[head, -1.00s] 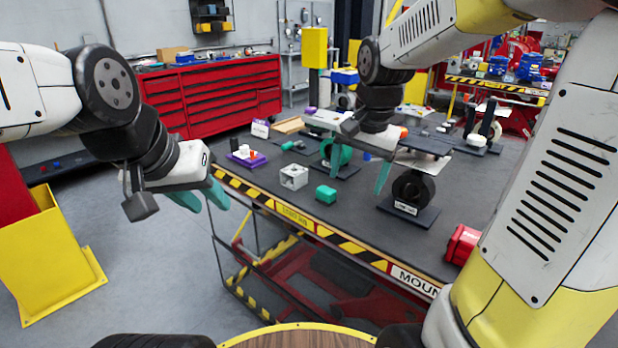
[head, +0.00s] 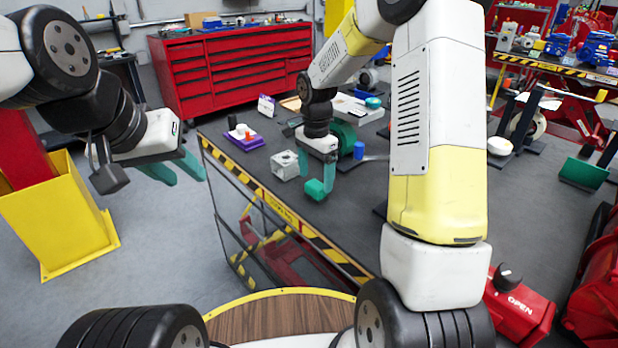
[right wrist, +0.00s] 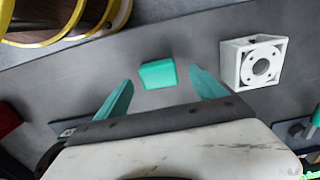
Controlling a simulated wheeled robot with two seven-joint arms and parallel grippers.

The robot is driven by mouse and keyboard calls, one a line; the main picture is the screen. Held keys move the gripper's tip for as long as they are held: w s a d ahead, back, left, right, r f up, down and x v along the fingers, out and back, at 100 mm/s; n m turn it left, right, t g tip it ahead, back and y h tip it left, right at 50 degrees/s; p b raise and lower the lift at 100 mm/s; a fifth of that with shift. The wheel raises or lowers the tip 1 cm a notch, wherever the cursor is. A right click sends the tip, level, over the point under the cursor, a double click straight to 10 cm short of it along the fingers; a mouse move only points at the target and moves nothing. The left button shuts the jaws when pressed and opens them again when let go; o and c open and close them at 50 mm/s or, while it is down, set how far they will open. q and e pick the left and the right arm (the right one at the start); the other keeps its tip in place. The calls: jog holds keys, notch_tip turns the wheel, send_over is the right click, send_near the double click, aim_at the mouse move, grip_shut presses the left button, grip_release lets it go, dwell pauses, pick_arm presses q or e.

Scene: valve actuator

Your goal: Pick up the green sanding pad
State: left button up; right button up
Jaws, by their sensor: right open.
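The green sanding pad (head: 315,190) is a small teal-green block on the dark table top, near its yellow-and-black striped edge. In the right wrist view the pad (right wrist: 158,74) lies just beyond the fingertips, between their lines and not touched. My right gripper (head: 317,178) is open and empty, pointing down at the pad; in the wrist view its two green fingers (right wrist: 160,86) are spread wide. My left gripper (head: 190,176) is open and empty, out over the floor left of the table.
A pale grey cube-shaped housing (head: 285,165) stands close to the pad. A purple tray (head: 243,142) with small parts lies farther back. A green round part (head: 343,135) and a blue cylinder (head: 358,150) are behind the right gripper. A red OPEN box (head: 518,308) is at lower right.

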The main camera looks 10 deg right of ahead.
aim_at(316, 184)
jog(key=shift+d+f, duration=0.1)
jog(key=shift+f, duration=1.8)
jog(key=c, duration=1.5)
jog(key=shift+c, duration=0.2)
jog(key=shift+r, duration=0.1)
jog(key=shift+r, duration=0.5)
notch_tip(316, 184, up, 2)
jog(key=shift+r, duration=0.2)
jog(key=s+a, duration=0.3)
jog(key=s, duration=0.4)
jog(key=s+a+r, duration=0.1)
jog(key=s+a, duration=0.3)
jog(key=s, duration=0.3)
jog(key=shift+s+a+r, duration=0.15)
jog(key=shift+a+r, duration=0.05)
